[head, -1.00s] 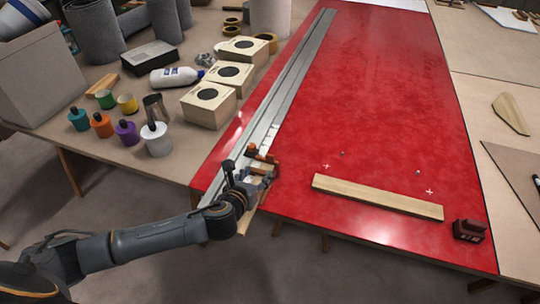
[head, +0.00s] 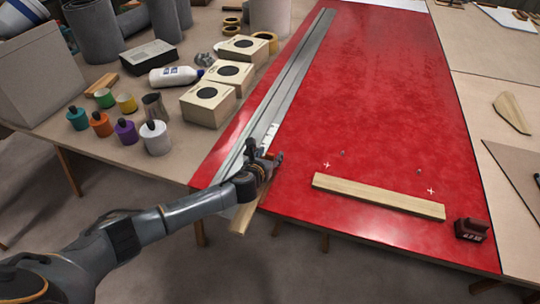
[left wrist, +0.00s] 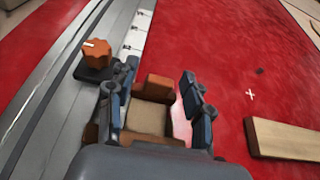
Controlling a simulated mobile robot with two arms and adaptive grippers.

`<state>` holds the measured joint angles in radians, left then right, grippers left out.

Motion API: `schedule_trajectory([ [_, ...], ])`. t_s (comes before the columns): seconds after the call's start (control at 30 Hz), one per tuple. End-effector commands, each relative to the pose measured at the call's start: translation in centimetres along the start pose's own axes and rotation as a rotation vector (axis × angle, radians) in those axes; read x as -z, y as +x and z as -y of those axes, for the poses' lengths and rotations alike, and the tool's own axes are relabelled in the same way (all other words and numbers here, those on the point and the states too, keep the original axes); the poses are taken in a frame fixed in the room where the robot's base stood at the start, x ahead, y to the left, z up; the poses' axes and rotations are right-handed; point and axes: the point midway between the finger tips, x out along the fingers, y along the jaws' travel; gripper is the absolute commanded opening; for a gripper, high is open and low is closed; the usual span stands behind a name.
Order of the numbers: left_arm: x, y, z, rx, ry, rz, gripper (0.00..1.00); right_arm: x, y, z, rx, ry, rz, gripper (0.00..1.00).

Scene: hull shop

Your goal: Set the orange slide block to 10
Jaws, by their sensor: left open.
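My left gripper (head: 266,160) is open at the near end of the metal rail (head: 290,82), over the red table's left front corner. In the left wrist view its two fingers (left wrist: 160,76) stand either side of an orange-brown block (left wrist: 159,88) and a tan wooden piece (left wrist: 148,118), with gaps showing. An orange knob (left wrist: 96,52) on a dark base sits on the rail, just left of the left finger. A white scale strip (left wrist: 135,36) with dark marks runs beyond it; its numbers are unreadable. My right gripper is out of view.
A wooden bar (head: 378,196) lies on the red table (head: 385,90), right of the gripper. A dark red battery-like block (head: 470,229) stands at the front right corner. Boxes (head: 208,104), a white bottle (head: 175,76) and several paint pots crowd the left bench. The red middle is clear.

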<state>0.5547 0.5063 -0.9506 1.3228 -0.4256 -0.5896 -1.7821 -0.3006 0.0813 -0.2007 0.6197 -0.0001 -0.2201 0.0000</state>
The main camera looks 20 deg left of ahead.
Motion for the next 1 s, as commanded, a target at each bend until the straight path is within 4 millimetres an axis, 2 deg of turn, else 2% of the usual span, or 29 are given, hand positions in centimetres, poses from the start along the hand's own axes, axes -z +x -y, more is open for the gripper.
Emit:
schedule_trajectory([
  [0.37,0.0,0.5,0.0,0.001,0.000,0.000,0.51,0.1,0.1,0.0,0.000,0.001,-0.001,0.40],
  [0.6,0.0,0.5,0.0,0.000,0.000,0.000,0.02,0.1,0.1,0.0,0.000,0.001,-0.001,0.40],
  [0.63,0.0,0.5,0.0,0.000,0.000,0.000,0.00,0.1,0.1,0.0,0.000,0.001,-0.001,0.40],
  [0.87,-0.1,0.6,0.0,0.000,0.000,0.000,0.00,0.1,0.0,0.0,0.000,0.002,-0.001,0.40],
  [1.0,-0.6,1.4,0.0,-0.001,0.002,0.002,0.00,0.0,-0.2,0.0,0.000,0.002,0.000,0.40],
])
